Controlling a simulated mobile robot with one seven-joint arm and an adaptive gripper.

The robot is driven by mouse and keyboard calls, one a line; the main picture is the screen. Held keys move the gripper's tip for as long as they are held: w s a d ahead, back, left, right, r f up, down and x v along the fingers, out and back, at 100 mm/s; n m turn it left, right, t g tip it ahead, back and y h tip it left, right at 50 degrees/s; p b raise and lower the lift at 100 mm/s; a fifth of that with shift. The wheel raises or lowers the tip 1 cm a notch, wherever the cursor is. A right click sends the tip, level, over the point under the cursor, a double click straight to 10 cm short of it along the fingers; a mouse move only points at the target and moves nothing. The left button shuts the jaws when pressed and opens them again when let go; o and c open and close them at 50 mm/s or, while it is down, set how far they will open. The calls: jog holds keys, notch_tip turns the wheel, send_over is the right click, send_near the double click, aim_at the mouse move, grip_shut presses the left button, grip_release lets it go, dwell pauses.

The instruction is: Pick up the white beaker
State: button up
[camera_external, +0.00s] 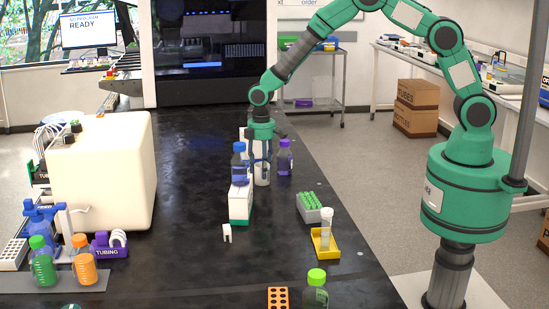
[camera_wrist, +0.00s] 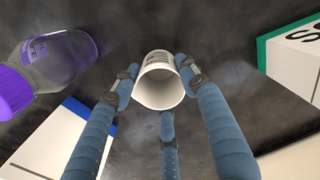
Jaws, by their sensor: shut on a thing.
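In the external view the beaker (camera_external: 262,175) is upright under my gripper (camera_external: 262,152), which points straight down at the black bench. The gripper is shut on the beaker. I cannot tell whether the beaker's base touches the bench.
A purple-capped bottle (camera_external: 285,158) stands close on the right, also in the wrist view (camera_wrist: 55,60). A blue-capped bottle (camera_external: 239,164) and a white-green box (camera_external: 240,205) are close on the left. A green-tube rack (camera_external: 309,206) and yellow tray (camera_external: 325,243) are nearer the front.

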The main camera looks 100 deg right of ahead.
jog(key=shift+r, duration=0.15)
jog(key=shift+r, duration=0.6)
notch_tip(320, 180, up, 2)
jog(key=shift+r+p, duration=0.1)
jog(key=shift+p, duration=0.25)
jog(key=s+a, duration=0.2)
jog(key=s, duration=0.5)
jog(key=s+a+r+p, duration=0.1)
jog(key=s+a, duration=0.2)
jog(key=s, duration=0.5)
jog(key=shift+a+r, duration=0.15)
jog(key=shift+a, duration=0.15)
